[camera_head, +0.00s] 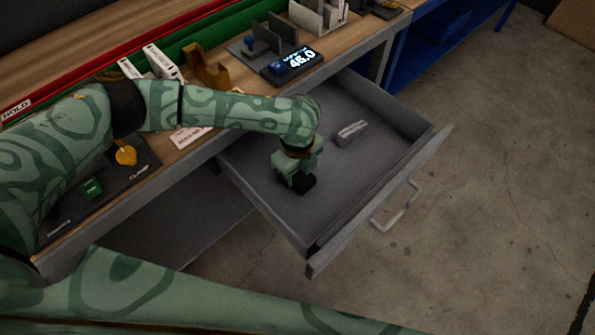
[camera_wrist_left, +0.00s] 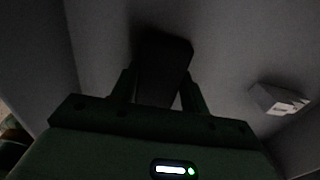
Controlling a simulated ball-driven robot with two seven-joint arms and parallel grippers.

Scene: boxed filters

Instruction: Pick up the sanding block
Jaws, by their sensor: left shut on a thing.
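The sanding block appears to be the dark block (camera_head: 306,182) inside the open drawer (camera_head: 235,165). It also shows in the left wrist view (camera_wrist_left: 165,62). My left gripper (camera_head: 296,178) reaches down into the drawer and is shut on this block, with one finger on each side of it in the left wrist view. The gripper and the dim light hide part of the block. I cannot tell whether it still touches the drawer floor. My right gripper is not in view.
A small pale box (camera_head: 351,132) lies in the drawer behind and right of the gripper. The drawer has raised walls and a front handle (camera_head: 398,208). On the bench stand a scale with a display reading 46.0 (camera_head: 292,64) and an ochre holder (camera_head: 207,68).

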